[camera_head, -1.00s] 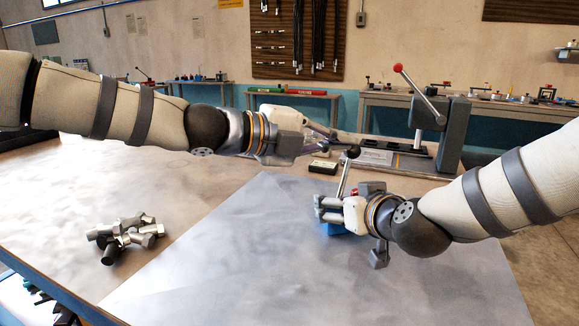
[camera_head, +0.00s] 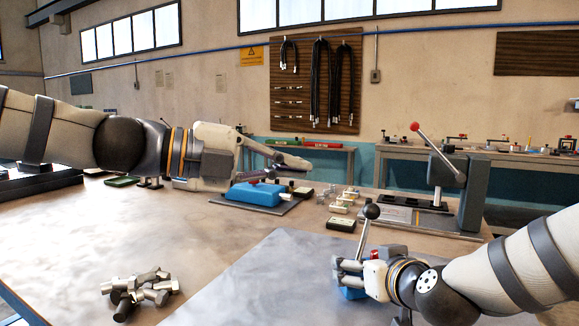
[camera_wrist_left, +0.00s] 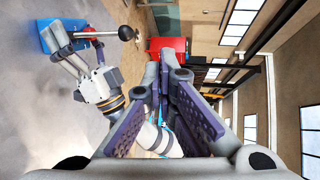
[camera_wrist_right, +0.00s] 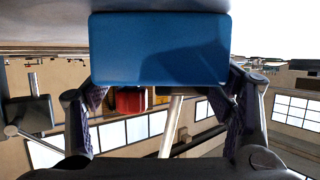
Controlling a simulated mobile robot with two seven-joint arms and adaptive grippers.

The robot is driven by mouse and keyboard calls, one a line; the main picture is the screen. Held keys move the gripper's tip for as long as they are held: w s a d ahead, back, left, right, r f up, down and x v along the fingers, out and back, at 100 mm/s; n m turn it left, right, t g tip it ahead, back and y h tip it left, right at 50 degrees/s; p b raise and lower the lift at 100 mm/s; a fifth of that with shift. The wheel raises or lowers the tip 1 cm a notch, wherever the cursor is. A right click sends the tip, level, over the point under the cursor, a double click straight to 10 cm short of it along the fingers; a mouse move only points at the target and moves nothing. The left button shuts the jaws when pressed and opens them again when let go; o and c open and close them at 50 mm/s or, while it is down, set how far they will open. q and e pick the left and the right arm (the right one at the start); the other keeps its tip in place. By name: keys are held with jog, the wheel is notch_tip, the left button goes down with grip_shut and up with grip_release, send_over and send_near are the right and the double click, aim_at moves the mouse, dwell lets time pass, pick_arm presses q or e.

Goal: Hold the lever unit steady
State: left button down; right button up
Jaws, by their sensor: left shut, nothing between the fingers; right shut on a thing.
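The lever unit has a blue body (camera_head: 351,293), a red part and a metal lever with a black ball knob (camera_head: 372,211). It sits on the pale mat at the lower right. My right gripper (camera_head: 348,272) is shut on it. In the right wrist view the blue body (camera_wrist_right: 160,50) spans between the fingers, with the red part (camera_wrist_right: 130,101) and lever rod (camera_wrist_right: 172,122) below. My left gripper (camera_head: 302,162) is shut and empty, up and to the left of the lever. In the left wrist view its fingers (camera_wrist_left: 165,75) are together, with the knob (camera_wrist_left: 127,33) apart from them.
A blue block (camera_head: 255,194) on a grey plate lies below my left gripper. A red-knobbed lever press (camera_head: 458,185) stands at the back right. A small dark box (camera_head: 341,224) lies near the lever. Loose bolts (camera_head: 140,291) lie at the front left. The table between is clear.

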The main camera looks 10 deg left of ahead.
jog(key=shift+f, duration=0.1)
pick_arm(q)
jog(key=m+g+y, duration=0.3)
jog(key=m, duration=1.5)
send_near(365, 233)
jog(key=x, duration=0.2)
jog(key=w+x, duration=0.1)
jog(key=x, duration=0.2)
jog(key=shift+a+r, duration=0.2)
jog(key=shift+r, duration=0.05)
